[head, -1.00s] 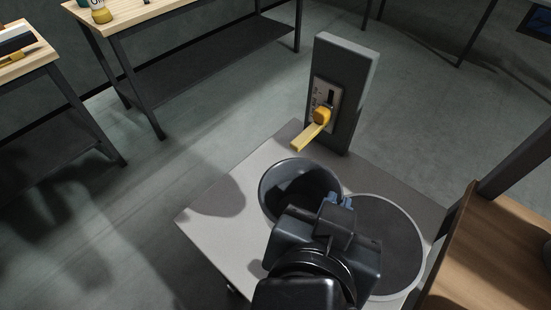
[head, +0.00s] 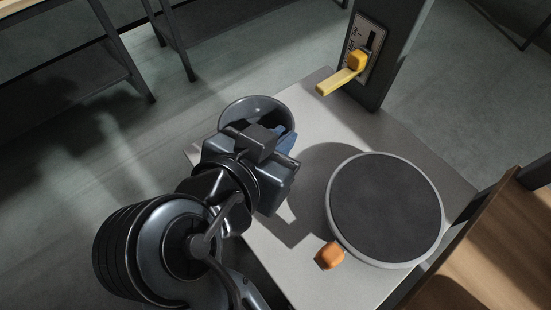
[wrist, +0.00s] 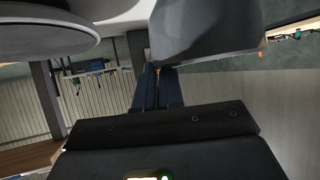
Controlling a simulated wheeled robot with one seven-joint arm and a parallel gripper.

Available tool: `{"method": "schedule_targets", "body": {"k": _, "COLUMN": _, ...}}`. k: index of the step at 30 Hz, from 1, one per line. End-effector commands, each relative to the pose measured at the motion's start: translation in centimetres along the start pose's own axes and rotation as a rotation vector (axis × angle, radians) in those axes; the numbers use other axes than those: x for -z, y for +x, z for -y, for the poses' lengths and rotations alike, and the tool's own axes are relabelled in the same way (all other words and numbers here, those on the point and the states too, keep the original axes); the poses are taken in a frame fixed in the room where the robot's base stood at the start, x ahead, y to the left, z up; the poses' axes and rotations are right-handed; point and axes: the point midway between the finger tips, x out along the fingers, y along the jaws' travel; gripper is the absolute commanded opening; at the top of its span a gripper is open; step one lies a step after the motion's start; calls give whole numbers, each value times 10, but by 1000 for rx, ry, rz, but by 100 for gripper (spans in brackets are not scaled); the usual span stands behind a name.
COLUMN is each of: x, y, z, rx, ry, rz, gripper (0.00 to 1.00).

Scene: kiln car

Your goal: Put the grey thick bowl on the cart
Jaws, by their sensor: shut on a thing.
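The grey thick bowl (head: 262,104) is dark grey and round, and shows behind my gripper in the head view. My gripper (head: 284,142) is shut on the bowl's near right rim, and its blue fingertips show there. The bowl is over the far left edge of the pale grey cart top (head: 300,105); I cannot tell whether it touches it. In the wrist view the bowl (wrist: 205,32) fills the upper middle, at the fingertips (wrist: 158,88). My wrist hides the bowl's near side.
A round dark turntable (head: 385,205) with a pale rim takes up the cart's right side, with an orange knob (head: 330,256) at its near left. A dark post (head: 400,50) with a yellow lever (head: 343,80) stands at the back. A wooden surface (head: 500,240) is at right.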

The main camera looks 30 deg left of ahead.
Motion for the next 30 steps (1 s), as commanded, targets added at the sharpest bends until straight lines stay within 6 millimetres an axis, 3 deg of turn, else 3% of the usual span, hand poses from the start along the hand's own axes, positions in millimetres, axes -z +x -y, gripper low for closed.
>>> {"method": "schedule_targets", "body": {"k": 7, "x": -8, "y": 7, "z": 7, "rx": 2, "ry": 1, "rz": -1, "gripper": 0}}
{"method": "schedule_targets", "body": {"k": 16, "x": -37, "y": 24, "z": 6, "rx": 2, "ry": 0, "rz": -1, "gripper": 0}}
{"method": "schedule_targets", "body": {"k": 29, "x": -39, "y": 26, "z": 5, "rx": 1, "ry": 1, "rz": -2, "gripper": 0}}
{"method": "schedule_targets", "body": {"k": 30, "x": -39, "y": 26, "z": 5, "rx": 1, "ry": 0, "rz": 0, "gripper": 10}}
